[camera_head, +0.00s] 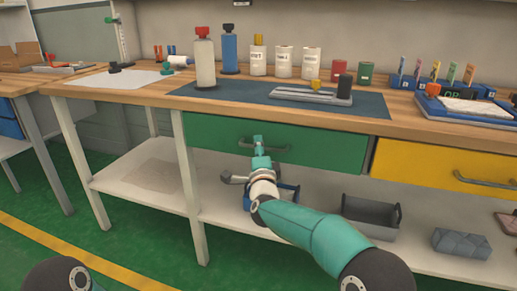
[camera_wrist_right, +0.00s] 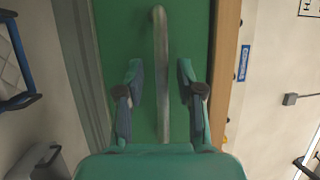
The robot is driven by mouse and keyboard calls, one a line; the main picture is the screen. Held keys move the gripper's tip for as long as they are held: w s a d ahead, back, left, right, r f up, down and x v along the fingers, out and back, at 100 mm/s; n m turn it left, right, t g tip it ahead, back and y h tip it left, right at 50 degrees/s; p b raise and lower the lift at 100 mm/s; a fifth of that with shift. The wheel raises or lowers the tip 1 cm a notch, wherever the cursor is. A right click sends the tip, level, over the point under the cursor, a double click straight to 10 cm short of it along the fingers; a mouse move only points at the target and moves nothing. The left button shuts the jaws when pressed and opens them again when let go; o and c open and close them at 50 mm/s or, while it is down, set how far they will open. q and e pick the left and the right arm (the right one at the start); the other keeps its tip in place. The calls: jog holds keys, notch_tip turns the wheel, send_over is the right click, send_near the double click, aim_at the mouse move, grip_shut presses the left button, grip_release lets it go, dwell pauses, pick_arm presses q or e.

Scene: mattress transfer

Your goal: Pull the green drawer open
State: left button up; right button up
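The green drawer (camera_head: 310,147) is shut under the wooden workbench top in the head view. Its grey bar handle (camera_wrist_right: 161,75) runs along the middle of the drawer front in the right wrist view. My right gripper (camera_head: 258,141) is in front of the drawer at the handle. In the right wrist view, its two fingers (camera_wrist_right: 160,80) are open, one on each side of the handle, with gaps to it. I cannot tell how deep the fingertips reach. The left gripper is not in view; only a dark piece of my own body shows at the lower left.
A yellow drawer (camera_head: 441,167) is right of the green one. The lower shelf (camera_head: 223,208) holds a grey crate (camera_head: 370,217) and a blue-rimmed crate (camera_head: 289,190) partly behind my arm. Bottles and cans stand on the workbench (camera_head: 150,92).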

jog(key=shift+w, duration=0.1)
grip_shut()
dwell(0.4)
